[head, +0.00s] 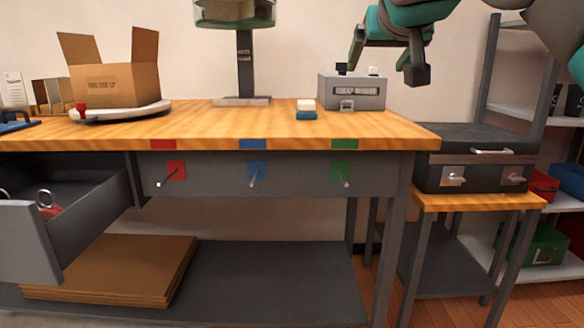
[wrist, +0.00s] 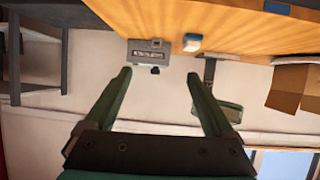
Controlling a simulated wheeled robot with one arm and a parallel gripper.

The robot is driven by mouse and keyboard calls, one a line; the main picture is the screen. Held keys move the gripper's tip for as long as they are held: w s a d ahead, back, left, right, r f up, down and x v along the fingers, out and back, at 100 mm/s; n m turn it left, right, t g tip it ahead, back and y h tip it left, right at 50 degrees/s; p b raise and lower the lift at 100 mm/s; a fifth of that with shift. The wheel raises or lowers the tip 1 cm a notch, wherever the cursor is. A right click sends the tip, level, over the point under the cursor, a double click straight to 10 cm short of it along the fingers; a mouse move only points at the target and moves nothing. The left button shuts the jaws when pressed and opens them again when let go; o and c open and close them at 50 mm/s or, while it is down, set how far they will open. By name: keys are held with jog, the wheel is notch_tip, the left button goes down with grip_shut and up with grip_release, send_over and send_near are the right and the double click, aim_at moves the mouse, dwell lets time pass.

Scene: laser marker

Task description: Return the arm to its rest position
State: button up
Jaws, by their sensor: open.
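My gripper (head: 388,60) is at the upper right of the head view, raised above the right end of the workbench. It is open, with nothing between its fingers. In the wrist view my gripper (wrist: 159,90) shows its two green fingers spread apart. The wrist picture is upside down, with the bench at the top. Beyond the fingers are the grey box with a label (wrist: 149,51) and the blue-and-white block (wrist: 192,42). The gripper touches nothing that I can see.
The wooden workbench (head: 200,130) holds a grey labelled box (head: 352,92), a blue-and-white block (head: 306,109), a stand (head: 245,70) and an open cardboard box (head: 115,82). A drawer (head: 25,240) stands open at left. A black case (head: 475,170) sits on a side table at right.

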jog(key=s+f+n+g+p, duration=0.1)
jog(key=s+f+g+p, duration=0.2)
jog(key=f, duration=0.9)
jog(key=s+f+g, duration=0.4)
jog(key=s+f, duration=0.2)
jog(key=f, duration=0.5)
jog(key=s+d+f+g+p, duration=0.1)
jog(key=s+f+g+p, duration=0.2)
jog(key=s+f, duration=1.7)
jog(key=s+g, duration=0.4)
jog(key=shift+m+g+y+p, duration=0.3)
jog(key=shift+g, duration=0.1)
